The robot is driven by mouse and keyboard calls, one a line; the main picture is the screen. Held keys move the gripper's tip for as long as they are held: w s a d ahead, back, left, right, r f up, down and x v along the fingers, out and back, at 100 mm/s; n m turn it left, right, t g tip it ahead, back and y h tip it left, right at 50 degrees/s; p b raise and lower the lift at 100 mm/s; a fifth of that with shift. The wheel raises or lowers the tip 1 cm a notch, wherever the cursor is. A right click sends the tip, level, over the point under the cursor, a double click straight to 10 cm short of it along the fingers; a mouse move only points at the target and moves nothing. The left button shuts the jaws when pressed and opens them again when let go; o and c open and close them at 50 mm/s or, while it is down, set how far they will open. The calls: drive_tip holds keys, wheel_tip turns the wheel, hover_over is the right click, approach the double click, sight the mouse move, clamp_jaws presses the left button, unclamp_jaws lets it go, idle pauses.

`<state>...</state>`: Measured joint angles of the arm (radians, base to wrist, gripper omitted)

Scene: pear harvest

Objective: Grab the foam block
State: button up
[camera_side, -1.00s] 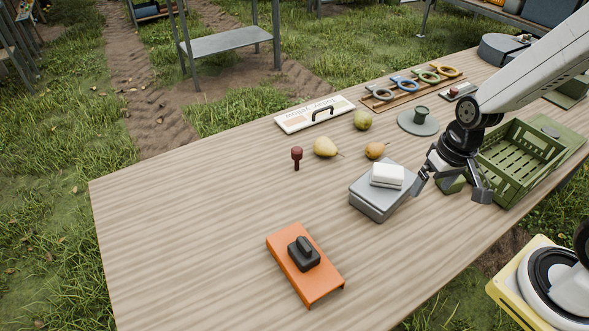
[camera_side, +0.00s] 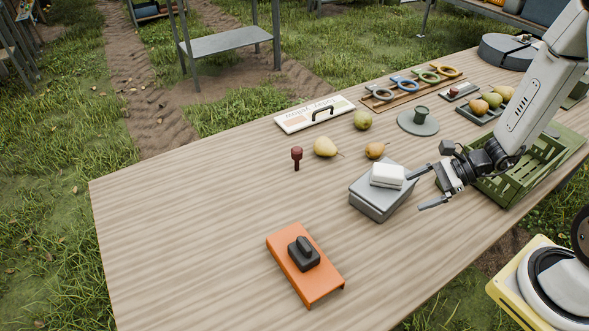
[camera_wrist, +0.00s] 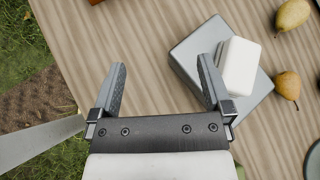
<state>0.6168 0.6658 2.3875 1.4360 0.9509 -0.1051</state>
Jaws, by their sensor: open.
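The white foam block (camera_side: 387,175) lies on top of a grey box (camera_side: 374,204) near the middle of the table. My gripper (camera_side: 414,192) is open and empty, just right of the grey box in the side view, with its fingers pointing left toward the box. In the wrist view, the foam block (camera_wrist: 239,66) sits on the grey box (camera_wrist: 186,52), to the right of and beyond the right finger. The open fingers (camera_wrist: 160,85) have bare table between them, and the right fingertip overlaps the edge of the grey box in the picture.
Pears (camera_side: 325,147) lie behind the box, near a dark red stamp-like object (camera_side: 296,155). An orange stand (camera_side: 290,275) with a black object is at the front. A green crate (camera_side: 515,180) stands right, behind my gripper. The table's left side is clear.

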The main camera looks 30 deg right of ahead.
drive_tip(key=d+f+m+t+h, duration=0.2)
drive_tip(key=d+m+h, duration=0.2)
drive_tip(key=d+m, duration=0.2)
drive_tip(key=s+d+f+m+t+h, duration=0.1)
drive_tip(key=d+f+m+t+h, duration=0.2)
drive_tip(key=d, duration=0.5)
drive_tip(key=s+d+f+m+t+h, duration=0.1)
drive_tip(key=d+f+m+t+h, duration=0.1)
drive_tip(key=d+m+h, duration=0.4)
drive_tip(key=shift+s+d+f+m, duration=0.15)
drive_tip(key=shift+d+f+m, duration=0.65)
drive_tip(key=shift+m, duration=0.5)
drive_tip(key=shift+x, duration=1.35)
drive_tip(key=shift+x, duration=2.55)
drive_tip(key=shift+a+f, duration=0.1)
drive_tip(key=shift+a, duration=0.05)
drive_tip(key=c, duration=0.9)
